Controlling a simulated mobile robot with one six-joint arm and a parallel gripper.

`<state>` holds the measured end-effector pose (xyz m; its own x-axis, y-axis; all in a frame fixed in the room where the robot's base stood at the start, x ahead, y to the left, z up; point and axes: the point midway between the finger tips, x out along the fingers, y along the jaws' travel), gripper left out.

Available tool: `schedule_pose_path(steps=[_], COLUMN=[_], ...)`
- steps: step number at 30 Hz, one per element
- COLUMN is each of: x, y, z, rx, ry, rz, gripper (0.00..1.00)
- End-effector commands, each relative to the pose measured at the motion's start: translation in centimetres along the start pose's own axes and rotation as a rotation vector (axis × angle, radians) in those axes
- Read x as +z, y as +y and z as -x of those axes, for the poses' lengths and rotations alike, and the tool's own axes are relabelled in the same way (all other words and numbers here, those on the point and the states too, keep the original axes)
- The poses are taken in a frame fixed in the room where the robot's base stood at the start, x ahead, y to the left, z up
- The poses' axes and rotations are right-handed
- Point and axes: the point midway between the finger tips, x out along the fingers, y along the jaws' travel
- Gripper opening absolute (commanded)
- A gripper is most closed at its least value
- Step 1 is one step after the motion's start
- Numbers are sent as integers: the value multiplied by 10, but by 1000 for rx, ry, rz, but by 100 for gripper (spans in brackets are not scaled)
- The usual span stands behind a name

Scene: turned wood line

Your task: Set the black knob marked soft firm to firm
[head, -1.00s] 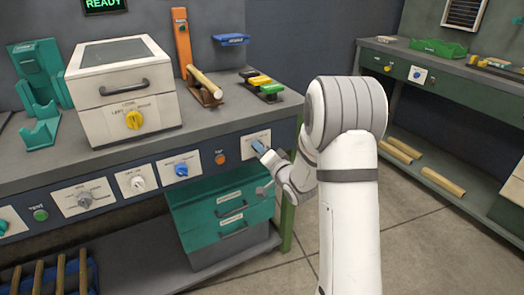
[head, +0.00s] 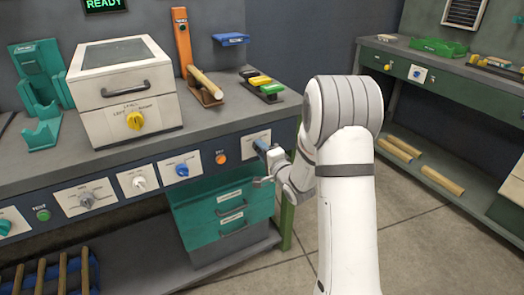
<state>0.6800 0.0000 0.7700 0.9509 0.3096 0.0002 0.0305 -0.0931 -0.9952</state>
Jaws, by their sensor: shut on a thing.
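My gripper (head: 262,147) is at the right end of the blue front panel, against the rightmost white plate (head: 256,137). Its fingers are shut on a knob on that plate, and they and my wrist cover the knob. I cannot see the black knob's colour, its marking or where it points. The lettering on the plate is too small to read.
Left along the panel are an orange button (head: 221,158), a blue knob (head: 182,169), a white knob (head: 139,182) and a grey knob (head: 87,199). Green drawers (head: 222,205) sit below. A white box with a yellow knob (head: 135,120) stands on the bench.

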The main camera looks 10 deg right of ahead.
Motion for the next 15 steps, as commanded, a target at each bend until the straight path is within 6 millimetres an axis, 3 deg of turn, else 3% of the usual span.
schedule_pose_path(steps=[10, 11, 15], x=[-1, -1, 0], y=[2, 2, 1], z=[1, 1, 1], rx=[4, 4, 3], ry=[2, 3, 2], rz=[-4, -4, -3], gripper=[9, 34, 46])
